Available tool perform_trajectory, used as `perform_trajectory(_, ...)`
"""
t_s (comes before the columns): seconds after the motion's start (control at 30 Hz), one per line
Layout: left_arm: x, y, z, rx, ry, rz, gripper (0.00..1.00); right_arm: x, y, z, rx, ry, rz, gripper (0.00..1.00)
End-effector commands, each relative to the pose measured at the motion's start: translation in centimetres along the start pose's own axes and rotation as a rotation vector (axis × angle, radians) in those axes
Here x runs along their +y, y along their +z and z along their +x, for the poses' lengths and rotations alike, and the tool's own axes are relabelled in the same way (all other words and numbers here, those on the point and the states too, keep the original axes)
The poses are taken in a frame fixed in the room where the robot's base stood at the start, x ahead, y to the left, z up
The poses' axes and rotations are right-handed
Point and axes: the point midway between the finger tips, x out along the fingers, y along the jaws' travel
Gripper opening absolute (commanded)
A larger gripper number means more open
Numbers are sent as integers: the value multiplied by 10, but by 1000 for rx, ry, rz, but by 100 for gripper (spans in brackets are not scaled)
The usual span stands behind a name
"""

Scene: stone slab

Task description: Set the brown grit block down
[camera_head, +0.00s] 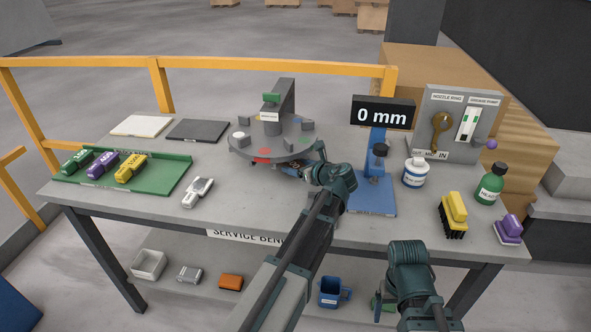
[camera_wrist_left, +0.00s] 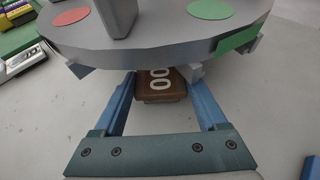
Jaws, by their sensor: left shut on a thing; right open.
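The brown grit block (camera_wrist_left: 165,84), with white digits on top, is between the blue fingers of my left gripper (camera_wrist_left: 162,98), which is shut on it. The block is at the near rim of the grey round turntable (camera_wrist_left: 140,45), partly under its edge in the wrist view. In the head view my left gripper (camera_head: 300,170) reaches the turntable's front edge and mostly hides the block. I cannot tell whether the block touches the bench. My right gripper (camera_head: 408,252) is open in front of the bench's near edge, its fingers not clearly seen.
The bench (camera_head: 240,205) has free room left of the turntable. A green tray (camera_head: 165,185) with grit blocks and a grey-white tool (camera_head: 198,192) are at left. A blue-based stand (camera_head: 374,195) with a "0 mm" display (camera_head: 383,112), bottles and brushes are at right.

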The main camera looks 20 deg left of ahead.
Motion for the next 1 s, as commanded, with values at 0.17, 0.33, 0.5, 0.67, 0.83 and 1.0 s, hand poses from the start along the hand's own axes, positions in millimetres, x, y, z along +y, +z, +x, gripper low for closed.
perform_trajectory(0.17,3,-15,6,0,0,1,0,-2,-1,16,0,0,0,85)
perform_trajectory(0.33,3,-13,5,0,0,1,0,-1,-1,14,0,0,0,85)
perform_trajectory(0.5,3,-18,7,0,0,1,0,-2,-1,19,0,0,0,85)
perform_trajectory(0.67,3,-17,6,1,0,0,100,-2,-1,18,0,0,0,85)
perform_trajectory(0.83,3,-17,6,1,0,0,100,-2,-1,18,0,0,0,85)
perform_trajectory(1.0,3,-12,2,1,-1,0,100,-1,-1,11,0,0,0,85)
